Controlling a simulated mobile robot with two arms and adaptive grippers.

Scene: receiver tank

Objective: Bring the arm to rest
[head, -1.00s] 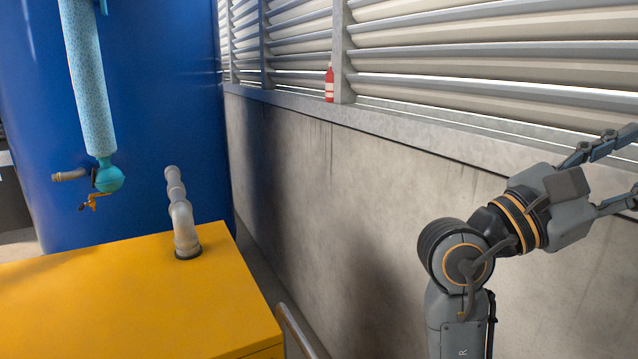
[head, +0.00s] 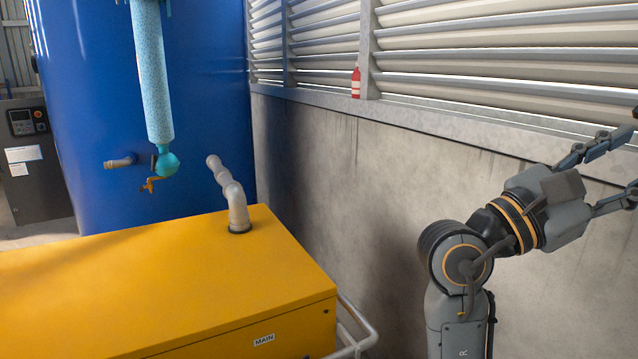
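My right arm rises at the right of the head view, with a letter R on its lower link. Its gripper (head: 620,168) points to the right, in front of the wall. Its two fingers are spread wide apart, and the tips run close to the right edge of the picture. I see nothing between the fingers. My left gripper is not in view.
A yellow cabinet (head: 150,285) marked MAIN fills the lower left, with a grey bent pipe (head: 237,205) on top. Behind it stand a blue tank (head: 90,90) with a teal pipe (head: 152,80), and a dark control box (head: 40,190). A red bottle (head: 356,84) stands on the wall ledge.

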